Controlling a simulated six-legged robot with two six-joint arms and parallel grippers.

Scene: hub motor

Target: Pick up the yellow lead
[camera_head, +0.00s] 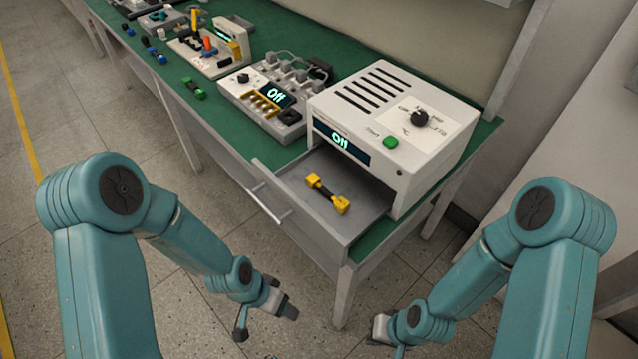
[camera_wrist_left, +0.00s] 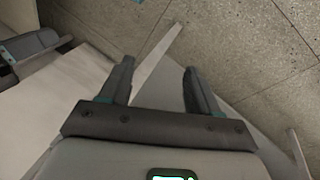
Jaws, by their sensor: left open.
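The yellow lead (camera_head: 327,194) has two yellow ends and a dark middle. It lies in the pulled-out tray (camera_head: 290,178) of the white oven-like box (camera_head: 395,130), whose display reads "Off". My left gripper (camera_head: 265,322) is open and empty, below and in front of the tray, apart from the lead. In the left wrist view its two fingers (camera_wrist_left: 158,72) are spread, with floor and pale furniture edges beyond; the lead is not seen there. My right gripper (camera_head: 388,335) is low in the head view, partly hidden by its own arm, well apart from the lead.
A green lead (camera_head: 194,88) lies near the front edge of the green bench top (camera_head: 225,140). A second white device (camera_head: 262,95) with an "Off" display and another with coloured parts (camera_head: 210,48) stand further left. The tray juts out past the bench edge. The floor in front is clear.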

